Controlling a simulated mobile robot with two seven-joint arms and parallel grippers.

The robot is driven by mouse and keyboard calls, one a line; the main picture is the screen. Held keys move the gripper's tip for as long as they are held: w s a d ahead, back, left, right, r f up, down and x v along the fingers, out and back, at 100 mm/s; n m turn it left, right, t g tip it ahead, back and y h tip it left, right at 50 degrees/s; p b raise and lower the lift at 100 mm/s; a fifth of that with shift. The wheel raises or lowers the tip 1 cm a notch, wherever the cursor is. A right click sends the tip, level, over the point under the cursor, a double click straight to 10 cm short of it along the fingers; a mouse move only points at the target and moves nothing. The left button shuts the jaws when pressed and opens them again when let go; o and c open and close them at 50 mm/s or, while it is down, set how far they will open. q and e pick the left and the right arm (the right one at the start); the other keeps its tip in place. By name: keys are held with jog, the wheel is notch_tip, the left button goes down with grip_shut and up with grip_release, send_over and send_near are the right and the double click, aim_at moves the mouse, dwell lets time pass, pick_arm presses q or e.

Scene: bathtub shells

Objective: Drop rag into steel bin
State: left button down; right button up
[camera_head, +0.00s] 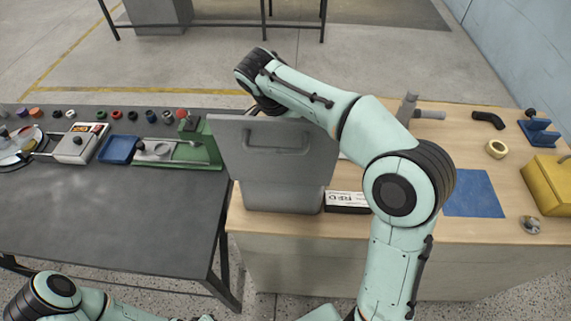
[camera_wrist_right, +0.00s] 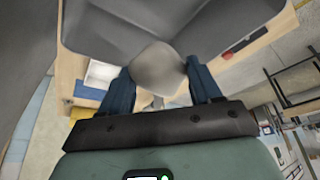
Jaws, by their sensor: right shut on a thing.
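In the right wrist view my right gripper (camera_wrist_right: 160,85) is shut on a pale grey, bunched thing, apparently the rag (camera_wrist_right: 157,66). Grey walls of the bin (camera_wrist_right: 220,35) show close beyond it. I cannot tell whether the rag is inside the opening. My left arm shows at lower left of the head view; its gripper is out of view.
The wooden bench (camera_head: 430,228) holds a dark labelled box (camera_head: 346,202), a blue mat (camera_head: 473,194), a tape roll (camera_head: 496,149) and a yellow container (camera_head: 548,184). The dark table (camera_head: 110,215) at left has a green tool (camera_head: 195,148) and a blue tray (camera_head: 118,149); its front is clear.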

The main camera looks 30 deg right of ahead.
pick_arm(q)
jog(key=shift+w, duration=0.15)
pick_arm(e)
jog(key=shift+w, duration=0.15)
jog(key=o, duration=1.1)
jog(key=shift+w, duration=0.15)
jog(key=shift+r, duration=0.1)
pick_arm(q)
jog(key=shift+w+r+p, duration=0.45)
jog(key=shift+w+r, duration=0.15)
jog(key=shift+w, duration=0.2)
pick_arm(e)
jog(key=v, duration=1.3)
jog(key=shift+r, duration=0.15)
pick_arm(q)
jog(key=shift+d, duration=0.1)
